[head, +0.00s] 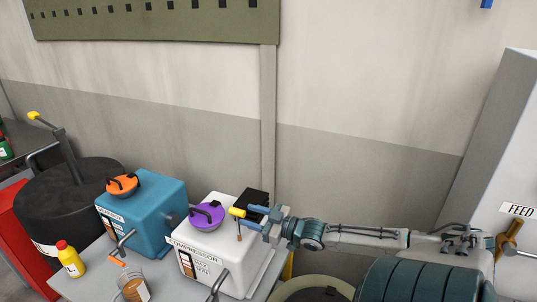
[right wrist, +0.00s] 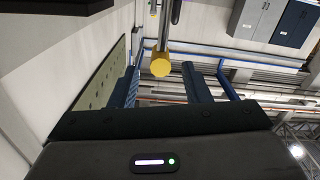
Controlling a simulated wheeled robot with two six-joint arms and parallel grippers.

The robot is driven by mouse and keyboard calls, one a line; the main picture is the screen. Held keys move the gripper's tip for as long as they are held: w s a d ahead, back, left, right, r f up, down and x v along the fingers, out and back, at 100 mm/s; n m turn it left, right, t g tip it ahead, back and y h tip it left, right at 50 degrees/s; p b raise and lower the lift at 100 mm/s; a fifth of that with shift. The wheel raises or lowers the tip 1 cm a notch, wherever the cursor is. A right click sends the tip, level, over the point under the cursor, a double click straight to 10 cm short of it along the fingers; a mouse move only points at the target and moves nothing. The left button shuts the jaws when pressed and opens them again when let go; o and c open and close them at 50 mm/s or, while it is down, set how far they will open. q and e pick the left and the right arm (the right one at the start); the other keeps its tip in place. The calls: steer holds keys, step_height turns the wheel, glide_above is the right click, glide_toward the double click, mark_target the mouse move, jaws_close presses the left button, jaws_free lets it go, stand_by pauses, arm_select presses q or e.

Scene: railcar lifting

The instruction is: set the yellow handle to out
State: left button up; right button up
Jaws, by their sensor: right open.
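The yellow handle (head: 237,212) is a short yellow grip at the white compressor box (head: 217,258), near its back right. My right gripper (head: 251,217) reaches in from the right with its fingers pointing left, its tips close beside the yellow grip. In the right wrist view the grip's round yellow end (right wrist: 160,66) appears between the two open blue fingers, with a metal rod beyond it. I cannot tell how deep it lies between them. The fingers are not closed on it. No out mark is readable. My left gripper is not in view.
A purple-knobbed lid (head: 207,215) tops the compressor, with a blue box (head: 145,210) to its left. A yellow bottle (head: 70,259) and a jar (head: 132,286) stand on the table. Another yellow-tipped lever (head: 34,115) rises at the black drum. A FEED cabinet (head: 515,170) stands right.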

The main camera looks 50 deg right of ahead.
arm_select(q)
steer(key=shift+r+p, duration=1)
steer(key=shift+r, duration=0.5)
arm_select(e)
steer(key=shift+v, duration=2.95)
steer(key=shift+w+r, duration=0.1)
